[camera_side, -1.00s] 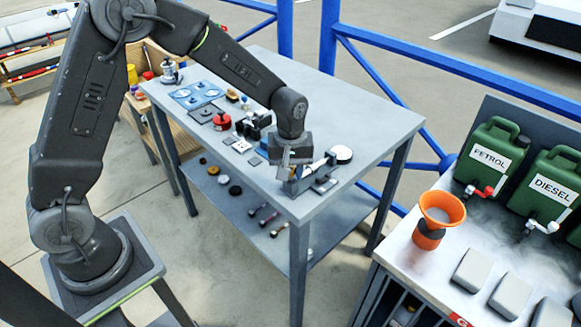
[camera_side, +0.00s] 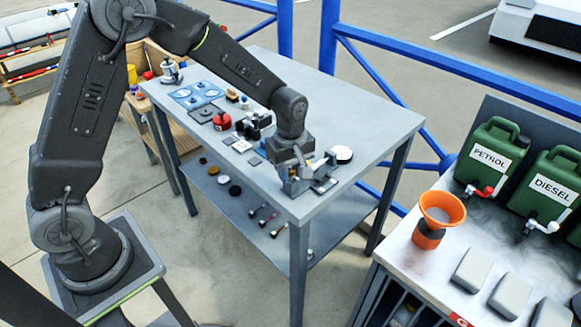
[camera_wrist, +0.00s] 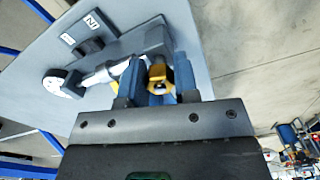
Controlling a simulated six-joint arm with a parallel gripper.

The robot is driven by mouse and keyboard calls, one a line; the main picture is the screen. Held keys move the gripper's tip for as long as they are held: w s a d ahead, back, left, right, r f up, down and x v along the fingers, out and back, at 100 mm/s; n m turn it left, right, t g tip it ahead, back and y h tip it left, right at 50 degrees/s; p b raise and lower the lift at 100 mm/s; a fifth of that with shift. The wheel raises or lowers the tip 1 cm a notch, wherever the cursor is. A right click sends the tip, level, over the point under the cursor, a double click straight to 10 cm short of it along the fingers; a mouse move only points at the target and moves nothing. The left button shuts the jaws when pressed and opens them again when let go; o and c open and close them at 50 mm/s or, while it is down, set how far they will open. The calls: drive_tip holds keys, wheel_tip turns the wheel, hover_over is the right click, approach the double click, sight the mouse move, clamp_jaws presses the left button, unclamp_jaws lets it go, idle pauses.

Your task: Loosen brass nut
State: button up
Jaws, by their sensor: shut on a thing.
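The brass nut (camera_wrist: 157,75) shows in the wrist view as a gold-coloured piece between the two blue fingers of my gripper (camera_wrist: 158,82). The fingers are shut on it, and they hide its sides. The nut sits by a grey fitting with a pale shaft (camera_wrist: 107,72) running left from it. In the side view my gripper (camera_side: 296,172) is at the grey fitting (camera_side: 297,187) near the front corner of the table. The nut is too small and covered there to make out clearly.
The grey table (camera_side: 363,128) holds a round white-faced gauge (camera_side: 341,154), a red piece (camera_side: 222,121), dark blocks and blue plates (camera_side: 196,93). Its lower shelf holds several small round parts and rods. An orange funnel (camera_side: 441,210) and green cans (camera_side: 491,158) stand on the right bench. The table's right side is clear.

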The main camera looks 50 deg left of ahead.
drive_tip(key=n, duration=0.4)
idle(0.3)
drive_tip(key=shift+n, duration=0.4)
drive_tip(key=n, duration=0.4)
drive_tip(key=o, duration=0.5)
drive_tip(key=shift+r, duration=3.5)
